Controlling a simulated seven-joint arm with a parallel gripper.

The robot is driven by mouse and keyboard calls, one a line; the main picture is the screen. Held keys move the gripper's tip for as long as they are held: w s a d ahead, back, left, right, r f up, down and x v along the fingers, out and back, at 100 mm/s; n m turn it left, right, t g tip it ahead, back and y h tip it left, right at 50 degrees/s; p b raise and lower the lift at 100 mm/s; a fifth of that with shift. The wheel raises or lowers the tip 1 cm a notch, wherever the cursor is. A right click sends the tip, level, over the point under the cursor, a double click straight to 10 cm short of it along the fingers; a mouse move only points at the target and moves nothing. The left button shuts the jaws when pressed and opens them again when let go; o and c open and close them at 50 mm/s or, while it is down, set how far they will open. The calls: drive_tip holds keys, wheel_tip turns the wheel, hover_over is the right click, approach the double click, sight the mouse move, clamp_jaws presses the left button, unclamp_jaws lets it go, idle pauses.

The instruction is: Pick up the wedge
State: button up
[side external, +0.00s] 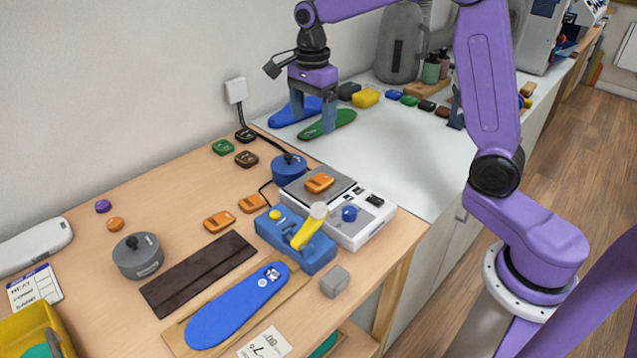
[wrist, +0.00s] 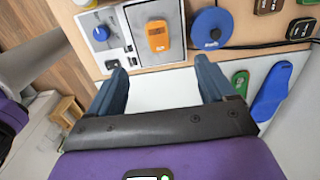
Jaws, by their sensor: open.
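My gripper (side external: 313,118) is open and empty, pointing down above the left end of the white counter, in front of a blue insole (side external: 284,117) and a green insole (side external: 340,118) in the side view. In the wrist view its fingers (wrist: 162,72) are spread with nothing between them. No piece is clearly marked as the wedge. A small grey block (side external: 335,281) sits on the wooden bench near its front edge, far from my gripper. Several small coloured blocks, among them a yellow one (side external: 366,98) and a black one (side external: 349,90), lie at the back of the counter.
The wooden bench (side external: 80,270) holds a grey-white machine (side external: 350,232), a blue device with a yellow lever (side external: 308,236), a blue pot (side external: 289,171), a grey pot (side external: 138,259), a dark strip (side external: 198,272) and a large blue insole (side external: 236,307). The white counter's middle (side external: 410,165) is clear.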

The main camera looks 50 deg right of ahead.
hover_over(316, 182)
drive_tip(key=f, duration=1.1)
drive_tip(key=shift+w+a, duration=0.15)
drive_tip(key=shift+w, duration=0.05)
drive_tip(key=shift+s+f, duration=0.15)
drive_tip(key=shift+f, duration=1.2)
drive_tip(key=shift+s+f, duration=0.1)
drive_tip(key=shift+f, duration=1.25)
drive_tip(key=c, duration=1.1)
